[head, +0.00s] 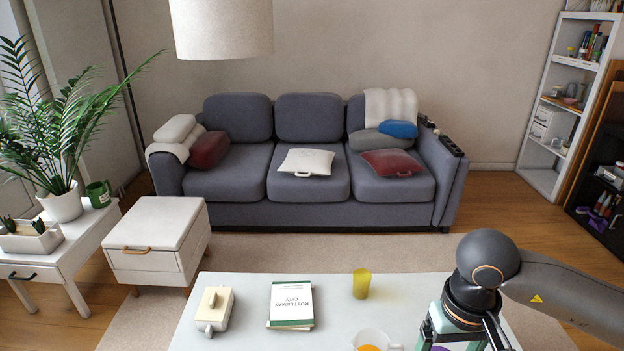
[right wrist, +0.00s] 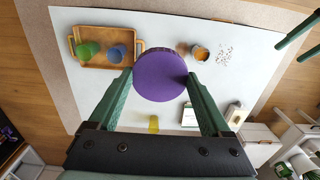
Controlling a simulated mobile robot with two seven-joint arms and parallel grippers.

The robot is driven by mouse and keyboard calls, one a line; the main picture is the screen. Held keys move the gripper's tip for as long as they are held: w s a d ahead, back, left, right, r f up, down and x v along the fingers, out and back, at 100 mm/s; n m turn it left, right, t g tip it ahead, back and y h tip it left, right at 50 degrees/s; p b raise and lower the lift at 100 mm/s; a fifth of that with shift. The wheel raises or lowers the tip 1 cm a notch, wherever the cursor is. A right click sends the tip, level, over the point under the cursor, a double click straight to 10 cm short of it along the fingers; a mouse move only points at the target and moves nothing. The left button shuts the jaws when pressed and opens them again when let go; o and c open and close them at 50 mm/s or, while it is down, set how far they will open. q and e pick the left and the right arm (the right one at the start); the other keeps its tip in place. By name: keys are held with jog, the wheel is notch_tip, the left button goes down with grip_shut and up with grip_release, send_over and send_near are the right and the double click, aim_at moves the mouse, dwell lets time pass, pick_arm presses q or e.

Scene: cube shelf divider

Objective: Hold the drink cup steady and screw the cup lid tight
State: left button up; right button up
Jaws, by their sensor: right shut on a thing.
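A round purple lid (right wrist: 160,76) sits between the fingers of my right gripper (right wrist: 160,80), which is shut on it in the right wrist view. The lid is seen face-on and hides what is beneath it, so I cannot tell whether a cup is under it. In the head view my right gripper (head: 468,334) is at the table's near right, cut off by the lower edge. Two green fingers of my left gripper (right wrist: 288,53) show at the upper right of the right wrist view, apart and empty. The left arm is not in the head view. No drink cup is clearly identifiable.
A wooden tray (right wrist: 105,63) carries a green cup (right wrist: 88,50) and a blue cup (right wrist: 118,53). Small pieces (right wrist: 224,54) lie scattered.

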pick_arm(q)
jog(key=s+d+r+m+t+h+b, duration=0.2)
jog(key=d+r+m+t+h+b, duration=0.3)
jog(key=b, duration=2.5)
jog(key=m+t+h, duration=0.3)
jog(key=m+h, duration=0.1)
jog(key=h, duration=0.3)
jog(key=shift+s+r+m+t, duration=0.2)
jog(key=shift+s+m+t, duration=0.1)
jog(key=shift+s+t, duration=0.1)
pick_arm(e)
notch_tip(320, 180, down, 32)
jog(key=shift+d+f, duration=0.15)
jog(key=shift+f, duration=0.05)
pick_arm(q)
jog(key=shift+d, duration=0.1)
